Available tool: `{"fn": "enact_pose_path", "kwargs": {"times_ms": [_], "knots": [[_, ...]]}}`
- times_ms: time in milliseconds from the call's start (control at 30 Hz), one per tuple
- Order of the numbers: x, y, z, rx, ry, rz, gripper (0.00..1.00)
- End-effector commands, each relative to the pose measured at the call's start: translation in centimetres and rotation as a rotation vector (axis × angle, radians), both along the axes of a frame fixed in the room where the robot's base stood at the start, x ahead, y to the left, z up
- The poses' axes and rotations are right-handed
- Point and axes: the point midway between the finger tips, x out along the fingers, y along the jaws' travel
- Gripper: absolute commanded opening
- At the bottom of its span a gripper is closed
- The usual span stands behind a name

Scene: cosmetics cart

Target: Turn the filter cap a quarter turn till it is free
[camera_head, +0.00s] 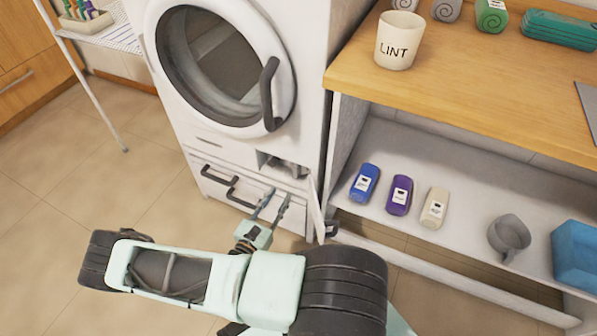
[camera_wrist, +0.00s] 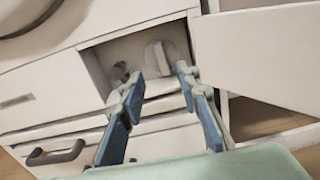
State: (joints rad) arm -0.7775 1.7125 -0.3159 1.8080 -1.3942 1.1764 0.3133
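The filter cap (camera_wrist: 158,57) is a pale round knob with a raised grip, inside an open recess low on the white washing machine (camera_head: 215,135). In the wrist view my gripper (camera_wrist: 160,75) is open. Its two fingertips are spread apart in front of the recess, one toward each side of the cap, and nothing shows between them. I cannot tell how deep the tips reach. In the head view my gripper (camera_head: 279,195) is just below the recess opening (camera_head: 272,161), where the cap is hard to make out.
The recess's flap (camera_wrist: 265,55) stands open at the right. A shelf to the right holds a blue bottle (camera_head: 364,184), a purple bottle (camera_head: 399,196), a cream bottle (camera_head: 434,208) and a grey cup (camera_head: 508,236).

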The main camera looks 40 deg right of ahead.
Motion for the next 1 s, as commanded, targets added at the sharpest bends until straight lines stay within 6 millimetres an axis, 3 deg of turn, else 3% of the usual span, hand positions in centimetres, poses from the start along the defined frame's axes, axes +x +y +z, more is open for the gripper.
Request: {"fn": "enact_pose_path", "kwargs": {"times_ms": [167, 700, 1000], "knots": [[0.3, -0.9, -0.5, -0.007, 0.008, 0.009, 0.3], [4.8, -8.5, -0.5, -0.006, 0.008, 0.006, 0.3], [5.4, -9.4, -0.4, -0.006, 0.008, 0.008, 0.3]]}}
